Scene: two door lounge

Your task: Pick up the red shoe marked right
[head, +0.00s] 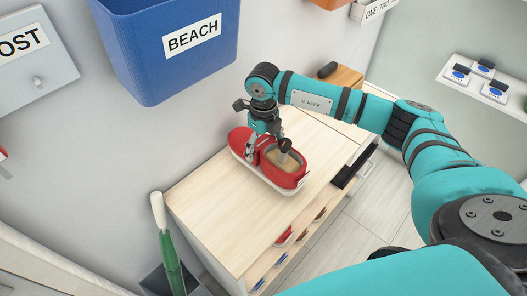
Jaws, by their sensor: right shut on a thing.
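A red shoe (289,178) with a pale sole and a tan inside sits on the light wooden cabinet top (222,215). My right gripper (273,150) reaches down onto the shoe from above and is shut on it near its middle. A dark part of the gripper shows at the shoe's opening. The shoe looks level and close to the top; I cannot tell whether it touches it. No "right" mark is readable on the shoe. My left gripper is not in view.
A blue bin marked BEACH (165,60) hangs on the wall behind. Cubbies under the top hold several shoes (283,236). A green umbrella (168,250) stands at the left. The cabinet top's front left is clear. A white shelf (470,88) is at the right.

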